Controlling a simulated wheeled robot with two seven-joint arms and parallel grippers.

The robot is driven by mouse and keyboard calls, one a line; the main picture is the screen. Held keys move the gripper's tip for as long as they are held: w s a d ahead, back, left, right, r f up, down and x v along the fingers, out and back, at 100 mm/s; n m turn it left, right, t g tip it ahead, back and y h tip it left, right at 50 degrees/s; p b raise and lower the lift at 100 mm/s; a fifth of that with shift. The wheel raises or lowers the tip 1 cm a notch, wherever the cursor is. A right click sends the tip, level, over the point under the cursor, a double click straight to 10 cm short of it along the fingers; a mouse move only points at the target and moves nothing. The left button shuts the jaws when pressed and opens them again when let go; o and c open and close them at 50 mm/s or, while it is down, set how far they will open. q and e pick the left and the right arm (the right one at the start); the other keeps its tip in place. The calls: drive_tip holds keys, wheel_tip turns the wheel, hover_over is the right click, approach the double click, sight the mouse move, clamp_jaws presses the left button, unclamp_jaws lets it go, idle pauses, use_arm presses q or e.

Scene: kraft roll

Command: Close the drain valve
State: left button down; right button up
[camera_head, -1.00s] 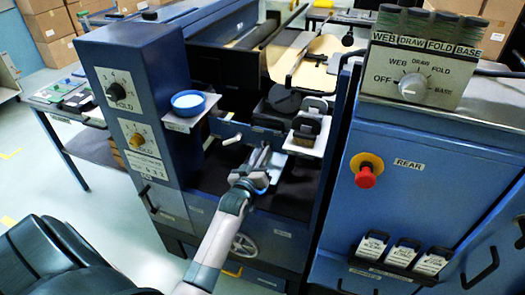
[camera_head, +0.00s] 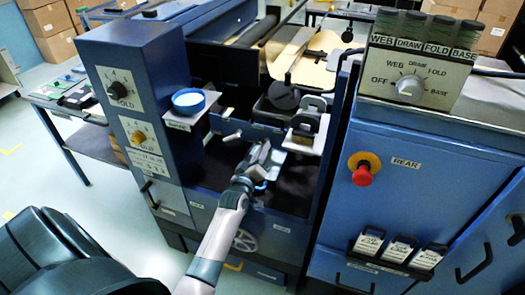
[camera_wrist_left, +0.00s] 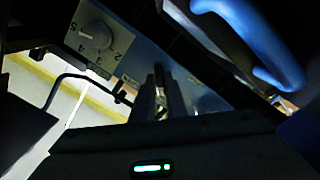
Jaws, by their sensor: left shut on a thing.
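My left gripper (camera_head: 262,151) reaches into the open bay of the blue machine, below a blue crossbar (camera_head: 262,132). Its fingers also show in the left wrist view (camera_wrist_left: 157,92), close together on something narrow and dark that I cannot make out. A small pale lever (camera_head: 232,137) sticks out at the left end of the crossbar, just left of the gripper and apart from it. I cannot tell which part is the drain valve. My right gripper is not in view.
A blue bowl (camera_head: 188,101) stands on a small shelf left of the bay. A blue cabinet with a red button (camera_head: 363,174) stands close on the right. A handwheel (camera_head: 245,240) sits below.

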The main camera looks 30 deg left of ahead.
use_arm(q)
drive_tip(key=c, duration=1.8)
unclamp_jaws()
drive_tip(key=b+v, duration=0.2)
drive_tip(key=v, duration=1.5)
drive_tip(key=shift+s+b, duration=0.15)
drive_tip(key=shift+b, duration=0.15)
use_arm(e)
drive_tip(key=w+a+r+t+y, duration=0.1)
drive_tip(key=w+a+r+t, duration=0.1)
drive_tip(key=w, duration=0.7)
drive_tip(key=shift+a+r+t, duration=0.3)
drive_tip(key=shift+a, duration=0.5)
use_arm(q)
drive_tip(key=shift+d, duration=0.1)
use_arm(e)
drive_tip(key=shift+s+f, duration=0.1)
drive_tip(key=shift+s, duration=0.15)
